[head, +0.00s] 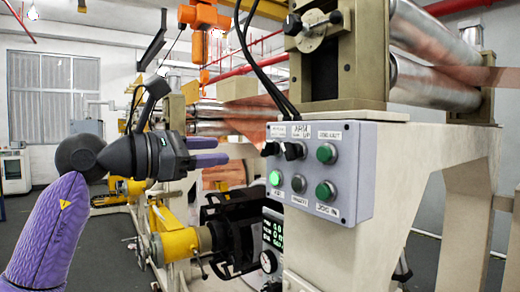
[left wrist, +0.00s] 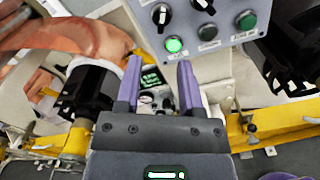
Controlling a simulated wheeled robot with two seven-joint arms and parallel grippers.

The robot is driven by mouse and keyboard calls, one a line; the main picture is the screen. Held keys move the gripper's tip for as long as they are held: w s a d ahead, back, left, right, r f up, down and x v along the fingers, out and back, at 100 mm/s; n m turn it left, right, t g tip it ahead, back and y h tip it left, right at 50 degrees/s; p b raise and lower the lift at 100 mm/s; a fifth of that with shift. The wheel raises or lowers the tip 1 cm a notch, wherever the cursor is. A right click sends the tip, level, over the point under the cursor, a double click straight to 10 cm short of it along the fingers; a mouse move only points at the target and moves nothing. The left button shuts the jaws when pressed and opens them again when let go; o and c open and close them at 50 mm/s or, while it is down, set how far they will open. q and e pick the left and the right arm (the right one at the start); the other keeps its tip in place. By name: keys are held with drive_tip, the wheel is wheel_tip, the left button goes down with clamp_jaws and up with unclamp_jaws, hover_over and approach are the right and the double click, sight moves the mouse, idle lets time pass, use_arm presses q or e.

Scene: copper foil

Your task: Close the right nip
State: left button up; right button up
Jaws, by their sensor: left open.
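A grey control panel (head: 303,205) is fixed to the machine frame, right of my left gripper. The small labels are mostly unreadable. My left gripper (head: 218,151) is open and empty, short of the panel; its fingers (left wrist: 158,68) point toward below the panel in the left wrist view. Silver rollers (head: 425,80) carry copper foil; any gap is unclear. My right gripper is out of view.
A bearing block with a black knob (head: 312,27) stands above the panel, with black cables hanging beside it. Below the panel are a small green display (head: 272,234) and a gauge (head: 268,261). A yellow shaft mount (head: 178,244) stands at lower left.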

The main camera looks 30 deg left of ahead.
sight(263, 149)
use_arm(q)
drive_tip(key=p+x, duration=0.3)
drive_tip(key=x, duration=0.6)
drive_tip(key=shift+r+p, duration=0.1)
drive_tip(key=shift+p, duration=0.25)
drive_tip(key=shift+w+d, duration=0.25)
drive_tip(key=shift+w, duration=0.15)
drive_tip(key=shift+c, duration=0.3)
clamp_jaws()
